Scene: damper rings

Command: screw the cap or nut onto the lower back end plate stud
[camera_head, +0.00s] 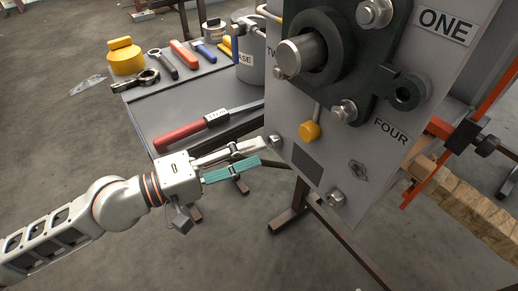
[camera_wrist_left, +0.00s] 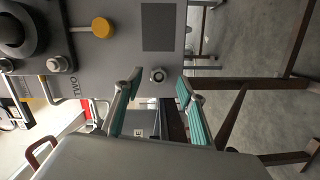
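The grey end plate (camera_head: 400,172) stands upright at the right, with a black bearing housing on it. A metal stud with a nut-like collar (camera_head: 277,142) sits at the plate's lower left edge; in the left wrist view it (camera_wrist_left: 157,75) shows end-on. Another hex piece (camera_head: 336,197) sits at the bottom corner. I cannot tell which is the lower back stud. My left gripper (camera_head: 260,152) points at the left-edge stud. In the left wrist view its teal-padded fingers (camera_wrist_left: 158,80) are apart, with the stud showing between the tips and nothing held. My right gripper is not in view.
A yellow knob (camera_head: 309,131) sticks out from the plate above a dark square patch (camera_head: 307,162). A grey bench (camera_head: 150,110) behind holds a red-handled torque wrench (camera_head: 190,131), hand tools and a grease can (camera_head: 250,62). Dark stand legs (camera_head: 290,218) are below. Open floor lies in front.

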